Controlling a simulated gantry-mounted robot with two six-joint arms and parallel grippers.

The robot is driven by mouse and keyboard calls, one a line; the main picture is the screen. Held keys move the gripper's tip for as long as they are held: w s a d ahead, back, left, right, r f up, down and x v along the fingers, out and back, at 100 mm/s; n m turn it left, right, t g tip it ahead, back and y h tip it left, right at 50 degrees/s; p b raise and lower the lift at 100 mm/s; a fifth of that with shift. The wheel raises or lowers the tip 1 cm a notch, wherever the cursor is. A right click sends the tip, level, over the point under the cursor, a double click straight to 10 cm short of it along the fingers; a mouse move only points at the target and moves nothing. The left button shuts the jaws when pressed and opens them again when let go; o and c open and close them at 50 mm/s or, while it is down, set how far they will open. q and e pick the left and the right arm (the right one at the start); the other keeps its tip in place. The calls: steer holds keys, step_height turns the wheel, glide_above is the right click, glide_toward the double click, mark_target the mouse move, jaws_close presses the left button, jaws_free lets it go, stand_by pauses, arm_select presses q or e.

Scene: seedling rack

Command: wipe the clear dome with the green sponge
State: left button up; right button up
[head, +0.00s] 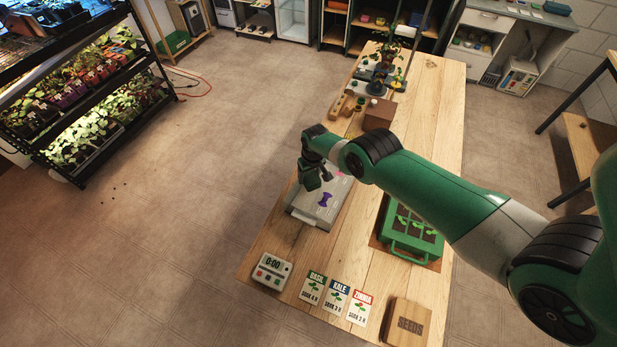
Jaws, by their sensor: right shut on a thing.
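A pale grey, low box-like cover (304,207), which looks like the clear dome, lies on the wooden table left of the green seedling tray (407,246). A purple mark (325,198) and a pink mark show on its top. My right gripper (318,182) is over the cover's left part, pointing down, with its jaws shut on a small dark green thing that appears to be the green sponge. The sponge is mostly hidden by the gripper, and I cannot tell whether it touches the cover. My left gripper is out of view.
A timer (270,270), several seed cards (336,296) and a wooden seeds box (407,323) line the near table end. A brown block (379,114) and potted plants stand farther back. My right arm crosses above the seedling tray. A plant rack stands at left.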

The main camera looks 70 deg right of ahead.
mark_target(294, 206)
steer(key=shift+a+r+p, duration=0.15)
steer(key=shift+a+p, duration=0.1)
steer(key=shift+p, duration=0.1)
steer(key=shift+w+a+p, duration=0.1)
steer(key=shift+a+p, duration=0.8)
steer(key=shift+a, duration=0.05)
steer(key=shift+a+p, duration=0.4)
steer(key=shift+a, duration=0.2)
steer(key=shift+a+f, duration=0.1)
steer(key=shift+f, duration=0.15)
steer(key=shift+w+a+r+p, duration=0.1)
steer(key=shift+a+p, duration=0.25)
steer(key=a+p, duration=0.1)
steer(key=a, duration=0.1)
steer(key=shift+w+a+p, duration=0.1)
steer(key=shift+a+p, duration=0.2)
steer(key=shift+a+f, duration=0.25)
steer(key=shift+a+r+p, duration=0.1)
steer(key=shift+a+p, duration=0.45)
steer(key=shift+a, duration=0.05)
steer(key=shift+a+p, duration=0.45)
steer(key=shift+a, duration=0.5)
steer(key=shift+w+a, duration=0.1)
steer(key=shift+a, duration=0.25)
